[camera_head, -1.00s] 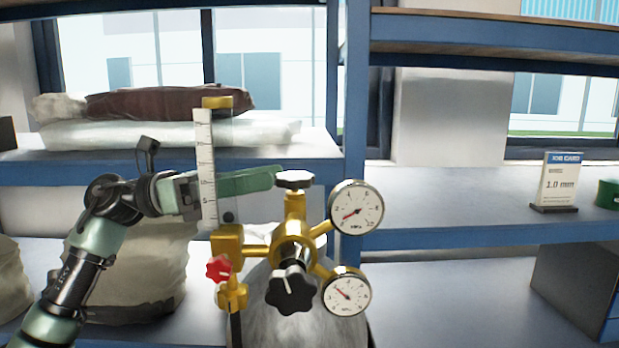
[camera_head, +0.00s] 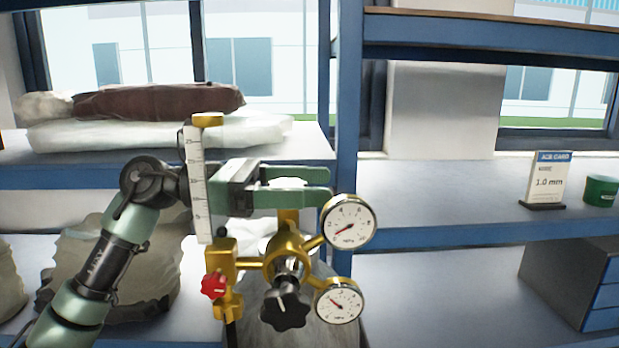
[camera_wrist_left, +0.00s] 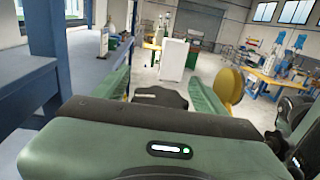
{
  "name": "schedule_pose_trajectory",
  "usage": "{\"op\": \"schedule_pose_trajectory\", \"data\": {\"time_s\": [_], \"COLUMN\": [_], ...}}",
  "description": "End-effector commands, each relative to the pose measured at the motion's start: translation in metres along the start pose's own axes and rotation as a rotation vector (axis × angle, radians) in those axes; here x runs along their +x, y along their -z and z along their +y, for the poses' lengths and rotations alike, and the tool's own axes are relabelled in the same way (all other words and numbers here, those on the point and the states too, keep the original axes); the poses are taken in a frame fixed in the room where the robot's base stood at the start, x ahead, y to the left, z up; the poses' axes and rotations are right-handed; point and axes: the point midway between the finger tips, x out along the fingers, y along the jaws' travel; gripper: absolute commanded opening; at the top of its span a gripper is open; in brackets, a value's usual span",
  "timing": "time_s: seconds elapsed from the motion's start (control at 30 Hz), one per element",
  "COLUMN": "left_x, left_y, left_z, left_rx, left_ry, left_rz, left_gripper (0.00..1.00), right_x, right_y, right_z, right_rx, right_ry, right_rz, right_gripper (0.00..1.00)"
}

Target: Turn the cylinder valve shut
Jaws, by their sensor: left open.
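The gas cylinder (camera_head: 325,328) stands on the lower shelf with a brass regulator (camera_head: 288,245) on its neck. The black top valve knob is hidden behind my left gripper (camera_head: 318,187) in the head view; its brass stem shows just below the fingers. In the left wrist view the dark lobed knob (camera_wrist_left: 160,96) sits between the two green fingers, with gaps at its sides. My left gripper is open and level around it. A black front knob (camera_head: 286,309) and a red knob (camera_head: 214,285) sit lower. My right gripper is out of view.
Two round gauges, upper (camera_head: 348,221) and lower (camera_head: 339,303), stick out right of the regulator, close to the fingers. A clear flow tube (camera_head: 195,185) with a scale stands at the left, beside my wrist. A blue shelf post (camera_head: 347,130) rises behind.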

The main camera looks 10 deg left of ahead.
Motion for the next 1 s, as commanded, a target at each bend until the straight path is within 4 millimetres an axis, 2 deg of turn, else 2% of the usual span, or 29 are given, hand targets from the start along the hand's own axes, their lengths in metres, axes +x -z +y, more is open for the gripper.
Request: {"op": "schedule_pose_trajectory", "data": {"time_s": [0.17,0.3,0.4,0.73,1.0], "left_x": [0.0001,-0.0001,-0.0002,-0.0003,-0.0006], "left_y": [0.0005,0.0004,0.0003,-0.0001,-0.0006], "left_z": [-0.0001,-0.0001,0.0000,-0.0034,-0.0043], "left_rx": [0.000,0.000,0.000,-0.001,0.001], "left_ry": [0.000,0.000,0.000,0.122,0.134], "left_rz": [0.000,0.000,0.000,-0.002,-0.002], "left_gripper": [0.72,0.33,0.10,0.10,0.10], "right_x": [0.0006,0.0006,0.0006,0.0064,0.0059], "right_y": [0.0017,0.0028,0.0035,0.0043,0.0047], "right_z": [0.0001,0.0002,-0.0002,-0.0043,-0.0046], "right_rx": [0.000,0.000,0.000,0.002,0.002], "right_ry": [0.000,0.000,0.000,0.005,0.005], "right_rz": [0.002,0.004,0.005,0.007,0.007], "right_gripper": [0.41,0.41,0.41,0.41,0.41]}}
